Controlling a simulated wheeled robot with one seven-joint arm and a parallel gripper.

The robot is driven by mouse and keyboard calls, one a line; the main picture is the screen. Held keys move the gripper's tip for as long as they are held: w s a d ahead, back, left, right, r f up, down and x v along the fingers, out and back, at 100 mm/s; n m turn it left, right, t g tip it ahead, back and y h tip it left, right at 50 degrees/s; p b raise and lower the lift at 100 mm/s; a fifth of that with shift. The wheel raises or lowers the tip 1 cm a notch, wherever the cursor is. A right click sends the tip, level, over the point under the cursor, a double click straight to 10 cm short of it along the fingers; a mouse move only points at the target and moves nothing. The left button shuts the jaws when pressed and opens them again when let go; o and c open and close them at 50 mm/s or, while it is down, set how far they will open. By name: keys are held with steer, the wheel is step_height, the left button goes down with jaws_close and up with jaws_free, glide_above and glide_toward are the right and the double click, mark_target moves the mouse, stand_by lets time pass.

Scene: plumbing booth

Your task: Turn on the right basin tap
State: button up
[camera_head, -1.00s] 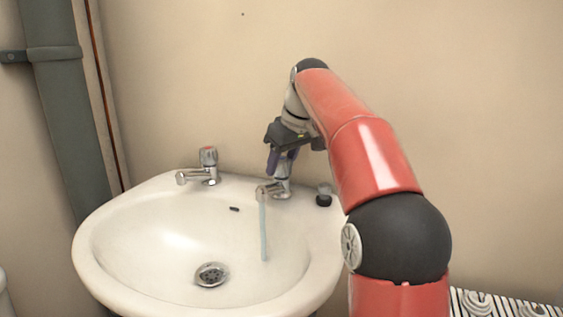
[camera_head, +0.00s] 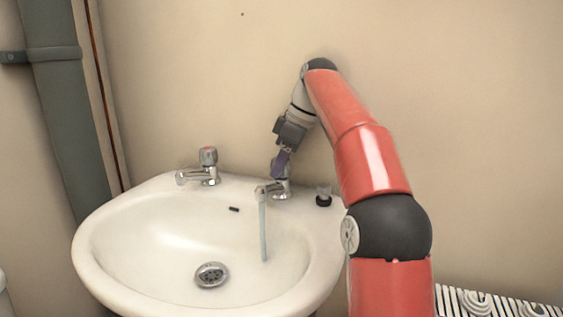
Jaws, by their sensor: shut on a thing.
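The right basin tap (camera_head: 277,188) is a chrome tap at the back right of the white basin (camera_head: 92,256). A stream of water (camera_head: 263,232) runs from its spout down into the bowl. My gripper (camera_head: 281,166) is at the top of this tap, shut on its handle.
A small dark-based stopper or fitting (camera_head: 324,196) is on the basin rim, right of the right tap. The drain (camera_head: 211,275) is in the bowl. A grey pipe (camera_head: 62,110) runs up the left wall. A patterned black-and-white thing (camera_head: 495,303) is at lower right.

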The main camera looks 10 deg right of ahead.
steer(key=shift+r, duration=0.1)
steer(key=o, duration=1)
